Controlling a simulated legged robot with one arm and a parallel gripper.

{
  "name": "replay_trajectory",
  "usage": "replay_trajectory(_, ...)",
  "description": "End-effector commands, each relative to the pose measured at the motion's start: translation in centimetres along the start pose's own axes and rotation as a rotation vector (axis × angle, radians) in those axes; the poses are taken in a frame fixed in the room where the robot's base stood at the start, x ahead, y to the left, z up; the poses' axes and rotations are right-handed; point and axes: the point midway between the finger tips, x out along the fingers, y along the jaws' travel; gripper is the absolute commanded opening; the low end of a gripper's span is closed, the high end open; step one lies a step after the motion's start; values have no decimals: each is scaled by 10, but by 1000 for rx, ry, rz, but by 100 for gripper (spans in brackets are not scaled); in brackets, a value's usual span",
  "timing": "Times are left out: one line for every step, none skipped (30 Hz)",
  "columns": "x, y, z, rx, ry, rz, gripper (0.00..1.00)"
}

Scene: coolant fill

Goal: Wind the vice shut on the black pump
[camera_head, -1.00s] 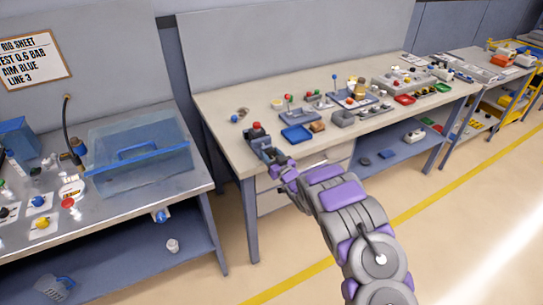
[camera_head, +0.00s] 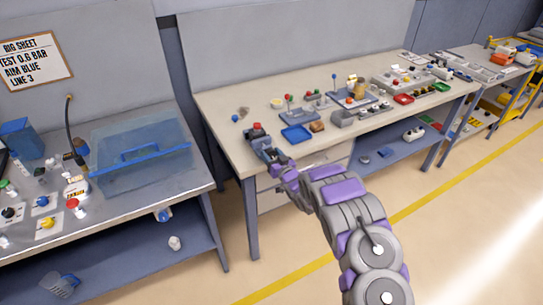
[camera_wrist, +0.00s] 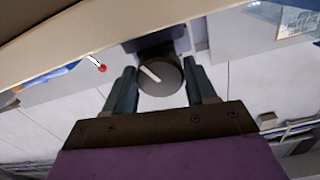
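The vice (camera_head: 263,146) is a dark blue-grey block at the front left corner of the middle bench. A dark piece with a red top, which looks like the black pump (camera_head: 257,129), stands at it; how closely the jaws sit around it is too small to tell. In the wrist view a round dark knob (camera_wrist: 158,78) with a white line faces me on the vice's front. My gripper (camera_wrist: 160,68) is open, with one dark teal finger on each side of the knob and a small gap showing at both. In the head view my gripper (camera_head: 274,162) is at the bench's front edge.
The middle bench (camera_head: 222,112) carries a blue tray (camera_head: 297,134) and several small parts right of the vice. The left bench holds a clear blue-edged bin (camera_head: 140,155). The floor in front is clear, with a yellow line (camera_head: 420,205).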

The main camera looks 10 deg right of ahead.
Motion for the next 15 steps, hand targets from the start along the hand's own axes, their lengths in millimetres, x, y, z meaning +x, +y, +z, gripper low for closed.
replay_trajectory(0,0,0,0,0,0,61)
replay_trajectory(0,0,0,0,-1,0,64)
replay_trajectory(0,0,1,0,-1,0,68)
replay_trajectory(0,0,1,0,-2,0,71)
replay_trajectory(0,0,1,0,-2,0,73)
replay_trajectory(0,0,1,1,-2,0,76)
replay_trajectory(0,0,1,0,-2,0,76)
replay_trajectory(0,0,1,1,-2,0,76)
replay_trajectory(0,0,2,1,-3,0,76)
replay_trajectory(0,0,2,1,-3,0,76)
replay_trajectory(0,0,2,1,-3,0,76)
replay_trajectory(0,0,2,1,-3,0,76)
replay_trajectory(-1,0,2,1,-3,0,76)
replay_trajectory(-1,0,2,1,-4,0,76)
replay_trajectory(-2,0,2,1,-5,0,76)
